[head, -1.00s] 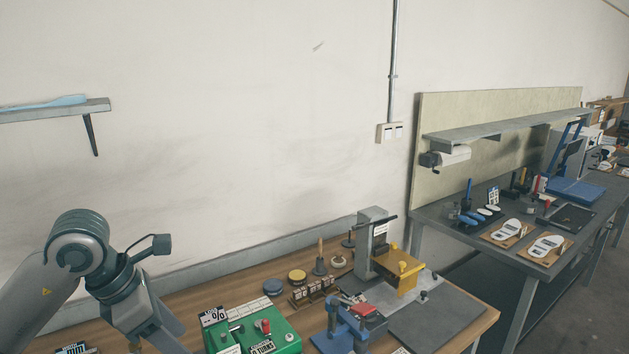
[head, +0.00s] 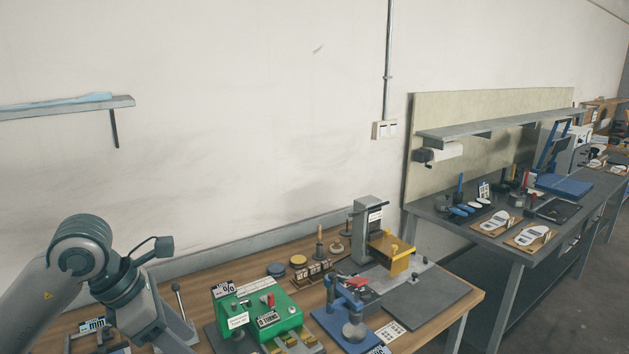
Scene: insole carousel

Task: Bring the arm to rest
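My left arm (head: 112,278) comes in from the lower left and stands over the left end of the wooden bench. Its gripper is not visible; the arm runs out of the picture at the bottom edge. My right arm and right gripper do not show. The wooden bench (head: 318,296) below carries a green box (head: 243,318) with a red knob and a "0 TURNS" label, close to the right of my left arm.
A grey press with a yellow block (head: 391,252) and a blue fixture (head: 333,324) stand on the bench. Small stamps and discs (head: 298,261) sit behind. A grey workbench (head: 438,207) is at the right. A shelf (head: 68,107) hangs on the wall at left.

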